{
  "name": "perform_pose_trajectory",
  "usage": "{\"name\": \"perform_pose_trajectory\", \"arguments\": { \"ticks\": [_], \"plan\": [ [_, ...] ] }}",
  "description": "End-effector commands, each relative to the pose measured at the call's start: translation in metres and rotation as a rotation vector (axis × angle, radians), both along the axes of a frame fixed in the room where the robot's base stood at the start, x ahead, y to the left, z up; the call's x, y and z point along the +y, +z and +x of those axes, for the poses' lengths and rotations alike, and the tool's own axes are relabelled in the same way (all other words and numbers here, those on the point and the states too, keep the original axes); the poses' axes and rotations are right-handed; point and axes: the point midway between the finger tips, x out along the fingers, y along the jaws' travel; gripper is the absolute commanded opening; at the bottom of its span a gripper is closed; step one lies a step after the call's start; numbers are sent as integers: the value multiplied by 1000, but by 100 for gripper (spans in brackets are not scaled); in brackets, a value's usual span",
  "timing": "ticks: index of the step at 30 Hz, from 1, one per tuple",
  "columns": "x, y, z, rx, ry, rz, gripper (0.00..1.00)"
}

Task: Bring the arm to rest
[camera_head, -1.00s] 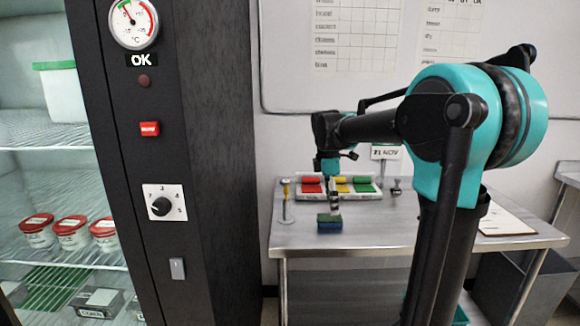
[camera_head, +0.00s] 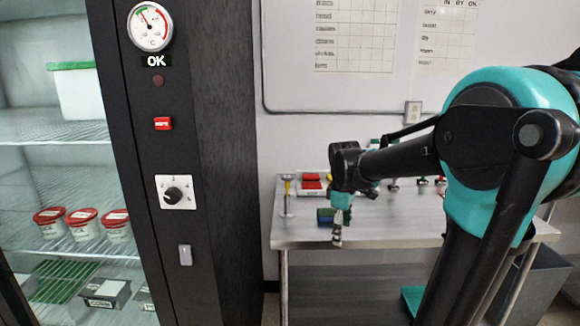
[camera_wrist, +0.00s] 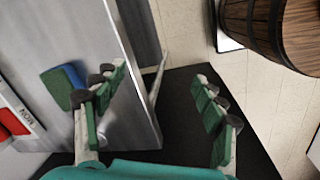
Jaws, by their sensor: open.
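My arm reaches from the right side of the head view over the steel table (camera_head: 400,220). My gripper (camera_head: 337,236) hangs at its end, in front of the table's front edge region. In the wrist view my gripper (camera_wrist: 162,76) has its two green-padded fingers spread wide with nothing between them. Below them are the table edge and dark floor. A green and blue sponge (camera_wrist: 62,86) lies on the table beside the left finger; in the head view it is partly behind my gripper (camera_head: 324,216).
A dark fridge (camera_head: 225,150) with a gauge, knob and tubs stands at left. A wooden barrel (camera_wrist: 272,28) stands on the floor. A whiteboard (camera_head: 300,90) is behind.

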Motion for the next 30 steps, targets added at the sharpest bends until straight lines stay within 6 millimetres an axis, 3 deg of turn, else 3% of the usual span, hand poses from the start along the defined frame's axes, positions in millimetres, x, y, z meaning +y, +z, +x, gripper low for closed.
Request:
{"name": "perform_pose_trajectory", "arguments": {
  "ticks": [5,9,15,17,30],
  "plan": [
    [-14,-43,-45,-88,-294,68,71],
    [-25,-88,-96,-173,-614,162,71],
    [-31,-130,-148,-251,-948,280,71],
    [-32,-136,-155,-261,-994,298,71],
    [-32,-136,-155,-261,-994,298,71]
  ]
}}
